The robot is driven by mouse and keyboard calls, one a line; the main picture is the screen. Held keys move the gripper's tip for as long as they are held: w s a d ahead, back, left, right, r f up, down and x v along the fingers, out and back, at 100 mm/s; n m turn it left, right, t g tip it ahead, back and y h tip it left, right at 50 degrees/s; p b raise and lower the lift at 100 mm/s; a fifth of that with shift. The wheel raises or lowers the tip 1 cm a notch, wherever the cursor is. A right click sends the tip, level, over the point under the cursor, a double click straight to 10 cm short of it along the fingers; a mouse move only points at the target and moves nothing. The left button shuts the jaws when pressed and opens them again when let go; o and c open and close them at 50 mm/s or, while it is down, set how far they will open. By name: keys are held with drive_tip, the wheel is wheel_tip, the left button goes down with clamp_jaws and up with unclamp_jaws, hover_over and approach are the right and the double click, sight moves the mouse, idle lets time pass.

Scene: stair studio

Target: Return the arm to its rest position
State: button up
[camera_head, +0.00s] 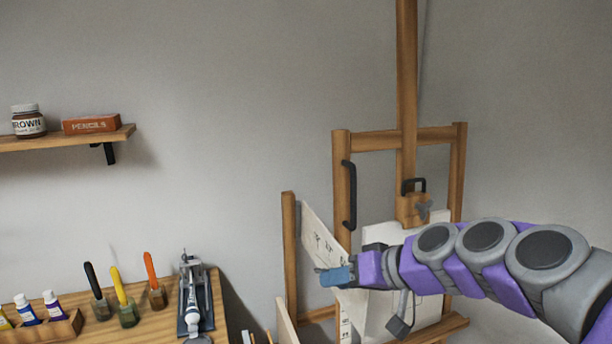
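My arm comes in from the right edge and reaches left in front of the wooden easel. My gripper (334,276) is at the arm's left end, with blue finger parts beside a white panel (322,240) that has dark marks on it. I cannot tell whether the gripper touches the panel or whether its fingers are open or shut. The arm hides part of the easel and the panels behind it.
The wooden easel (342,190) has a black handle (349,195). A wooden table (150,325) at lower left holds brushes in jars, paint tubes and a grey metal device (195,300). A wall shelf (60,140) carries a jar (28,122) and a pencil box (91,124).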

drive_tip(key=s+a+f+g+h, duration=0.25)
drive_tip(key=s+f, duration=0.35)
drive_tip(key=s, duration=0.4)
drive_tip(key=s+d+f+m+g+h, duration=0.1)
drive_tip(key=s+d+f, duration=0.4)
drive_tip(key=s, duration=0.5)
drive_tip(key=s+d+f+m+g+h, duration=0.2)
drive_tip(key=s+d+f+g+h, duration=0.2)
drive_tip(key=s, duration=0.7)
drive_tip(key=shift+d+f+g+h, duration=0.35)
drive_tip(key=shift+d+f+h, duration=0.3)
drive_tip(key=shift+f+h, duration=0.2)
